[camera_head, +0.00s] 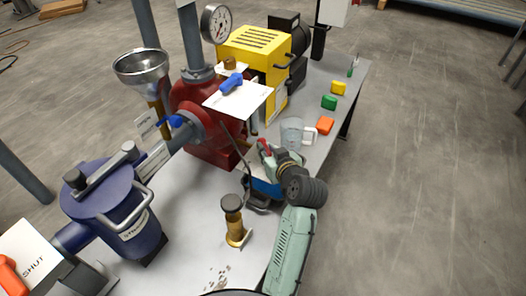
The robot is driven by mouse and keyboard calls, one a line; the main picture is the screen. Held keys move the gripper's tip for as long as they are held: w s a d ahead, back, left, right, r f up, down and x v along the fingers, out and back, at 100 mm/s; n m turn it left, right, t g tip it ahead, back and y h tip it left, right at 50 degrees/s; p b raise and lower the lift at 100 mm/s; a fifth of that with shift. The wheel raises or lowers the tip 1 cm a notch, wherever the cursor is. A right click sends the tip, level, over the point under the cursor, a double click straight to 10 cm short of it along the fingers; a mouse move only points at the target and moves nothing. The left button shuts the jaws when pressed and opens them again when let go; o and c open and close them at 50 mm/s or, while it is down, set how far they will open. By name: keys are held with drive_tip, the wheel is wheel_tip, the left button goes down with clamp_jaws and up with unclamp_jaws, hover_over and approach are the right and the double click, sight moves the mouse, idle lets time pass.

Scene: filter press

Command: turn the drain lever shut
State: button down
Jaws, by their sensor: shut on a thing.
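My gripper (264,160) is at the side of the red pump body (203,118), low over the bench top. Its fingers are closed at a small red handle (262,146), which I take to be the drain lever. My wrist and fingers hide most of the lever, so its angle cannot be made out.
A clear jug (292,133) stands close behind my gripper. A brass fitting (233,220) stands in front. A blue strainer (113,205) is at left. The floor at right is clear.

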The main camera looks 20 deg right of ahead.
sight(266, 144)
drive_tip(key=n+y, duration=0.1)
drive_tip(key=d+n+y+b, duration=0.1)
drive_tip(key=d+n+g+y, duration=0.1)
drive_tip(key=y, duration=0.1)
drive_tip(key=shift+w+n+b, duration=0.3)
drive_tip(key=shift+b, duration=0.05)
drive_tip(key=shift+w+d+n+g+y+b, duration=0.15)
drive_tip(key=shift+d+n+g+y+b, duration=0.1)
drive_tip(key=shift+n+g+y+b, duration=0.4)
drive_tip(key=shift+w+d+n+g+y+b, duration=0.2)
drive_tip(key=shift+n+g+y+b, duration=0.15)
drive_tip(key=shift+n+y, duration=0.45)
drive_tip(key=shift+w+d+n+g+y+b, duration=0.2)
drive_tip(key=shift+n+g+y+b, duration=0.25)
drive_tip(key=shift+n+y, duration=0.3)
drive_tip(key=shift+d, duration=0.1)
drive_tip(key=c, duration=1.5)
unclamp_jaws()
drive_tip(key=v, duration=1.2)
